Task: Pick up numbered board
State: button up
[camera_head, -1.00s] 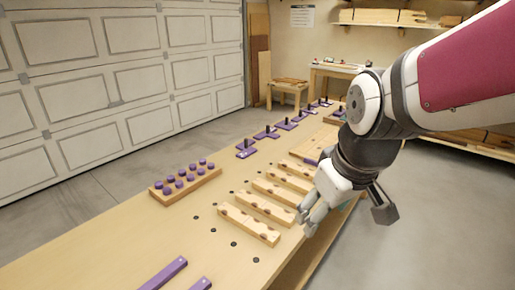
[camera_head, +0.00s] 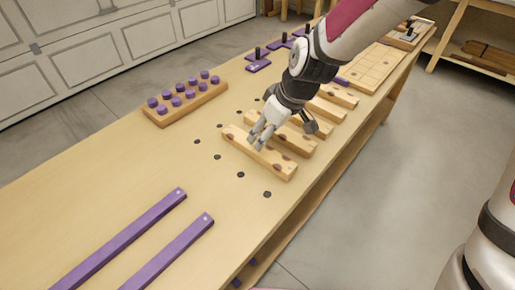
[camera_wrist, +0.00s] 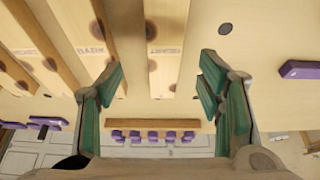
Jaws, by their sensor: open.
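Several wooden boards with dark round spots lie side by side across the bench. The nearest board (camera_head: 277,164) is beneath my gripper (camera_head: 261,137); it also shows in the wrist view (camera_wrist: 165,68), between the fingers. A second board (camera_head: 298,146) lies just behind it. Faint markings show near the boards in the wrist view, but I cannot read a number. My gripper, also in the wrist view (camera_wrist: 158,88), is open and empty, fingers spread wide. In the head view, it covers part of the nearest boards. I cannot tell whether it touches one.
A wooden block with purple pegs (camera_head: 186,98) stands at the bench's back edge. Two purple strips (camera_head: 130,232) lie at the near end. Dark holes (camera_head: 240,174) dot the bench. A gridded wooden panel (camera_head: 374,66) lies farther along. The bench's left middle is clear.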

jog(key=shift+s+b+x, duration=0.2)
jog(key=shift+b+x, duration=0.1)
jog(key=shift+x, duration=1.45)
jog(key=shift+s+b+x, duration=0.2)
jog(key=shift+b+x, duration=0.05)
jog(key=shift+x, duration=1.55)
jog(key=shift+f, duration=0.1)
jog(key=c, duration=1.3)
